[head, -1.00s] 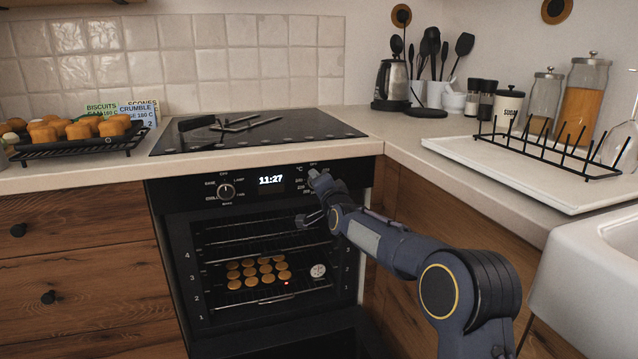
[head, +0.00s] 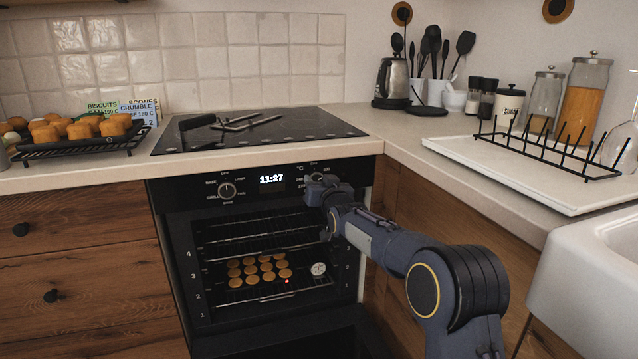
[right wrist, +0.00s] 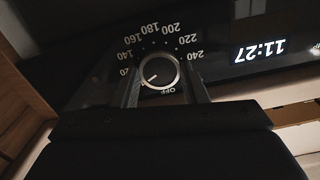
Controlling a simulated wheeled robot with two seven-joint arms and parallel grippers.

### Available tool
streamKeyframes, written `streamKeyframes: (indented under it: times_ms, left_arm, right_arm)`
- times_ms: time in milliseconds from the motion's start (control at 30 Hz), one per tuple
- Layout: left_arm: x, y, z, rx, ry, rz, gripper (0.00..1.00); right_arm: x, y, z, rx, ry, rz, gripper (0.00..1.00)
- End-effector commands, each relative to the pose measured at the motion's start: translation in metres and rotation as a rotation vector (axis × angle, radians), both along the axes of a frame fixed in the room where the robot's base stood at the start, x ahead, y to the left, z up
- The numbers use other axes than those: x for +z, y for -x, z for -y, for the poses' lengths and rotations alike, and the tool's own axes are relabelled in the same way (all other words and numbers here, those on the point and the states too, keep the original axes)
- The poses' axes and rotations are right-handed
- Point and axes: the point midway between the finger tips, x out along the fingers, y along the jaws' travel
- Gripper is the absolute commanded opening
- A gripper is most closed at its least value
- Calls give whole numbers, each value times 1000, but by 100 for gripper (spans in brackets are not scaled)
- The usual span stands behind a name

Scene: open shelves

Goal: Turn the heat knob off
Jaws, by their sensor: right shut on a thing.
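The heat knob (right wrist: 160,72) is a round black dial with a pale rim on the oven's front panel. In the right wrist view the dial appears upside down, with numbers around it and OFF at its lower edge. The knob's white mark points to the lower left, between the low numbers and OFF. My right gripper (right wrist: 165,82) has one finger on each side of the knob and is shut on it. In the head view my right gripper (head: 316,184) is at the right of the panel and hides the knob. My left gripper is not in view.
The oven's mode knob (head: 227,190) and the lit clock (head: 271,179) are left of my gripper. The oven door (head: 285,335) is open, with several round biscuits (head: 258,269) on a rack. The hob (head: 285,130) lies above, and a dish rack tray (head: 450,148) stands at the right.

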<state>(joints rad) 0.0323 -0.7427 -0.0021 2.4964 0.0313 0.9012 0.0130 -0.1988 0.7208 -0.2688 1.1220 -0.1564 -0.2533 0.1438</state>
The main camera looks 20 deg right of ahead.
Motion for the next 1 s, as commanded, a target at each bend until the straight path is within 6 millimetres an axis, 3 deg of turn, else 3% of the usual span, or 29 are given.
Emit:
streamKeyframes:
  times_ms: [1000]
  left_arm:
    - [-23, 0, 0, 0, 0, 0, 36]
  right_arm:
    - [-6, 0, -3, 3, 937, 25, 16]
